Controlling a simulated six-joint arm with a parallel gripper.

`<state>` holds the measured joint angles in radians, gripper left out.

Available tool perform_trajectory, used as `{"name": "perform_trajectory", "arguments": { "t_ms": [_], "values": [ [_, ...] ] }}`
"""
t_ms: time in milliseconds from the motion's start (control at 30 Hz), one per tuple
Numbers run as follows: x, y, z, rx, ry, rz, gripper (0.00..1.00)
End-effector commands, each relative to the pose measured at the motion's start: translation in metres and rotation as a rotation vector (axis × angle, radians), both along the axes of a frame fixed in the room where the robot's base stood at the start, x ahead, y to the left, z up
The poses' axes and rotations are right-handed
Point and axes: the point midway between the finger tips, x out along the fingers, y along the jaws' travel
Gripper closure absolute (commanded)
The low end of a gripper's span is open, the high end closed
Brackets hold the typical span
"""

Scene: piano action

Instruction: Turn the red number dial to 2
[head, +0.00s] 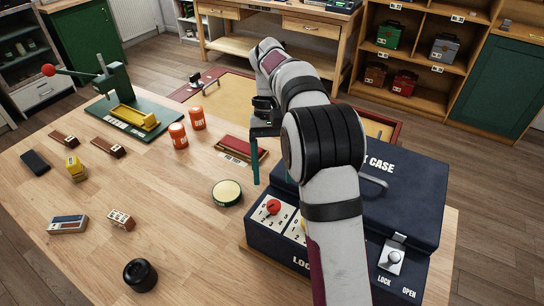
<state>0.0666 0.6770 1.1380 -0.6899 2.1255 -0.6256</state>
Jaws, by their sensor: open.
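The red number dial (273,206) sits on a white numbered plate on the sloped front of the dark blue lock case (410,205). Its numerals are too small to tell which one it points at. My gripper (257,165) is open and empty, pointing down behind the case's left end. The gripper appears above and apart from the dial. A yellow dial (303,226) beside the red one is mostly hidden by my arm.
A silver lock/open knob (394,257) is at the case's right front. A round yellow-topped tin (227,192), a red box (241,150) and two orange jars (178,135) stand left of the case.

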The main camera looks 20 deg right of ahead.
Motion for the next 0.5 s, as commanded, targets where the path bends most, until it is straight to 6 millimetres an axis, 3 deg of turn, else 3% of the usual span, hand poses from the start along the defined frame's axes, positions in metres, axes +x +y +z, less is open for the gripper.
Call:
{"name": "perform_trajectory", "arguments": {
  "t_ms": [100,200,500],
  "values": [
    [0.013,-0.003,0.028,-0.003,-0.004,0.000,0.31],
    [0.017,-0.005,0.041,-0.005,0.003,0.006,0.31],
    [0.022,-0.004,0.052,0.000,-0.001,-0.001,0.31]
  ]
}}
